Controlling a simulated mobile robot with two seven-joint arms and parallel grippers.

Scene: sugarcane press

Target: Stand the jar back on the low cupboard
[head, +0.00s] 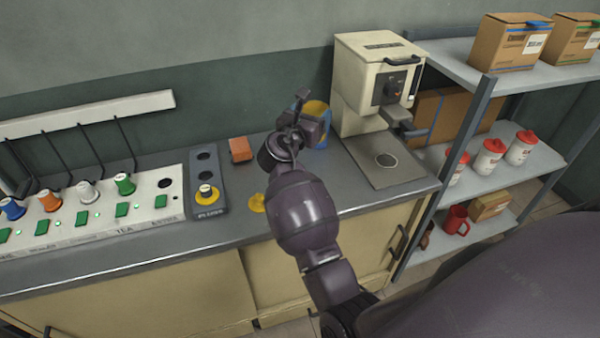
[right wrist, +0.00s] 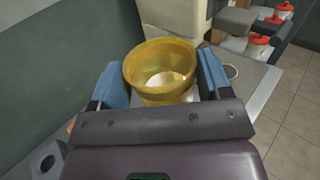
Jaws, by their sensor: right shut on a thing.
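The jar is an open-topped yellow vessel (right wrist: 160,66), seen from above in the right wrist view with something pale inside. My right gripper (right wrist: 163,82) is shut on it, with a blue pad on each side of it. In the head view my right gripper (head: 300,118) is over the back of the counter, and the jar (head: 316,107) shows partly behind it, left of the cream machine. The low cupboard (head: 215,240) has a grey top and beige doors. I cannot tell whether the jar's base touches that top. My left gripper is not in view.
A cream machine (head: 372,75) stands close to the right of the jar. An orange block (head: 241,150) and a flat yellow piece (head: 257,202) lie on the grey top. A panel of coloured knobs (head: 100,205) is at left, shelves with boxes (head: 510,42) and red-lidded jars (head: 488,156) at right.

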